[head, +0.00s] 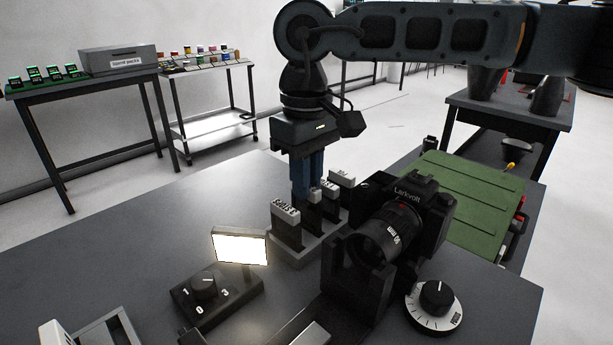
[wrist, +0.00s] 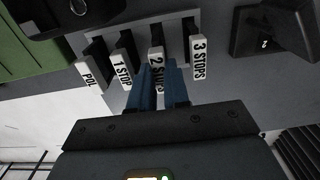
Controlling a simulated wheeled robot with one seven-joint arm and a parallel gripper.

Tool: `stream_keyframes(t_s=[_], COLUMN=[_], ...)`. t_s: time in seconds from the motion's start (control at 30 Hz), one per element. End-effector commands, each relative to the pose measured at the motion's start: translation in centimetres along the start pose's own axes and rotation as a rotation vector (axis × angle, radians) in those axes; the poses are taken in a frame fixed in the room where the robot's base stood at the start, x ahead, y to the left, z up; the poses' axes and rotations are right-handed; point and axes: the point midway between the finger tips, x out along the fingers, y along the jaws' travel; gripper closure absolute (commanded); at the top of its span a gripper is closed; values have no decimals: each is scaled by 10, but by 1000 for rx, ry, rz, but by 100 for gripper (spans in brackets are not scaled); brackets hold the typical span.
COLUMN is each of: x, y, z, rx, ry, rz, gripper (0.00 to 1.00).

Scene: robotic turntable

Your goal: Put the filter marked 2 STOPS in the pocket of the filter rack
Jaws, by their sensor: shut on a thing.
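My gripper (head: 307,190) points straight down over the filter rack (head: 318,247) on the dark table. In the wrist view its blue fingers (wrist: 168,85) are shut on the filter marked 2 STOPS (wrist: 156,60), one on each side of its white label tab. That filter stands in line between the 1 STOP filter (wrist: 122,68) and the 3 STOPS filter (wrist: 199,58). The POL filter (wrist: 90,73) is at the row's end. The fingers partly cover the 2 STOPS label. How deep it sits in the rack is hidden.
A camera (head: 400,215) on a black mount stands close right of the rack. A lit panel (head: 240,247) and a dial box (head: 205,290) are in front left. A round dial (head: 435,305) is at the right.

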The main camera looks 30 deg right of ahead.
Motion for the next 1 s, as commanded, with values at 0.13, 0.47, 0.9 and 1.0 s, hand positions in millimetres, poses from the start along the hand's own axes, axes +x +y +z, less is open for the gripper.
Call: stream_keyframes(t_s=[0.13,0.47,0.9,1.0], x=[4,12,15,15], y=[0,0,0,0], z=[0,0,0,0], rx=[0,0,0,0], ry=[0,0,0,0], rz=[0,0,0,0], gripper=[100,100,63,54])
